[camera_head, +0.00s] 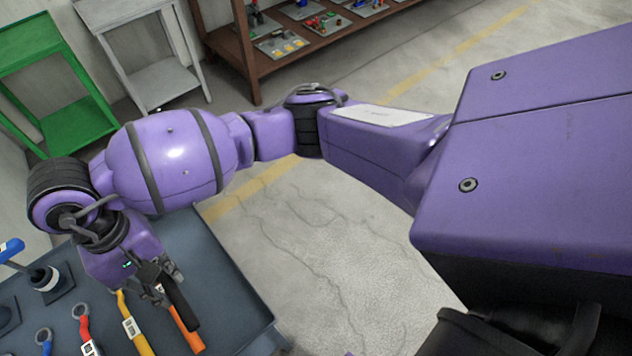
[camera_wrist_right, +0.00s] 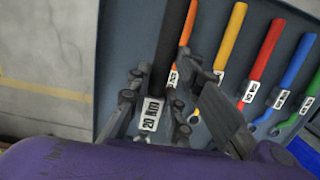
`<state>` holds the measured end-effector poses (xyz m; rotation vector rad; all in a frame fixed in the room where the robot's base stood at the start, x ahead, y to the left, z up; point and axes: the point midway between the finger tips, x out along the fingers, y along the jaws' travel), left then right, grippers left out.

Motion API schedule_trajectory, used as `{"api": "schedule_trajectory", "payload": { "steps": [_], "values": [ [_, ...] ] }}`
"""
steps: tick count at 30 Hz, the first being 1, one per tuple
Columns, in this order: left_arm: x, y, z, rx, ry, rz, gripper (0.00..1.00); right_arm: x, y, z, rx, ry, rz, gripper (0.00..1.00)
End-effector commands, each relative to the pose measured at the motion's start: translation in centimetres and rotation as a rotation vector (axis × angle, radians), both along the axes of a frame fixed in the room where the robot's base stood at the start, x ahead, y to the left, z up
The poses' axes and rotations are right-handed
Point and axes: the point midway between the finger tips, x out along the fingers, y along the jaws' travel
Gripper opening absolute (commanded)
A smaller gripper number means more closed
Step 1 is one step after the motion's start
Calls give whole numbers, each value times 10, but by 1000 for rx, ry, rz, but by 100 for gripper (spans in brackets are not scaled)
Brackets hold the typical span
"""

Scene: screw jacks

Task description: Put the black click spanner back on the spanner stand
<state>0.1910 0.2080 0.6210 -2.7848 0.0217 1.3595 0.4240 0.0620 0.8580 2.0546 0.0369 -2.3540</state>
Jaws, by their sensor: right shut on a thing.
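The black click spanner (camera_head: 180,303) is in my right gripper (camera_head: 158,284), its dark handle pointing to the lower right in the head view. In the right wrist view the black spanner (camera_wrist_right: 170,50) stands between the two fingers of the gripper (camera_wrist_right: 160,95), and a white label on it reads 20 Nm. Orange (camera_head: 188,336), yellow (camera_head: 136,330) and red (camera_head: 86,338) spanners lie close by over the dark blue-grey surface (camera_head: 215,268). I cannot make out a separate spanner stand from that surface. My left gripper is not in view.
Blue (camera_wrist_right: 298,62) and green (camera_wrist_right: 305,108) spanners continue the row in the right wrist view. A blue-handled tool (camera_head: 12,250) and a dark block with a white ring (camera_head: 45,280) are at the left. A green shelf (camera_head: 75,125) stands behind; the floor to the right is clear.

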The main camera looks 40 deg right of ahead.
Motion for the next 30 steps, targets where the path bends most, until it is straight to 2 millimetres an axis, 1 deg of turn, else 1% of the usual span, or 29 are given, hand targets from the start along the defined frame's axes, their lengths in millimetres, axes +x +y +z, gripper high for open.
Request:
{"api": "schedule_trajectory", "payload": {
  "steps": [1,3,6,9,16,17,21,22,24,30],
  "values": [
    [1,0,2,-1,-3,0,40,-1,-11,-9,-2,6,-5,0],
    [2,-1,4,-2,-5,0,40,-1,-21,-24,-1,7,-4,0],
    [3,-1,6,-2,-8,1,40,1,-33,-39,-1,6,-4,0],
    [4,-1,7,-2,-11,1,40,2,-40,-48,2,3,-2,0],
    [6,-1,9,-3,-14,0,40,3,-50,-60,1,3,-2,0],
    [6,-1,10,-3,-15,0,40,3,-53,-64,0,3,-3,0],
    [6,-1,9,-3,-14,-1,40,3,-51,-86,1,4,-1,0],
    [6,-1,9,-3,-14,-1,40,4,-51,-89,2,3,0,0],
    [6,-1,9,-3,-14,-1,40,5,-50,-91,2,-1,1,0],
    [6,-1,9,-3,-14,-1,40,5,-50,-91,2,-3,2,0]
  ]
}}
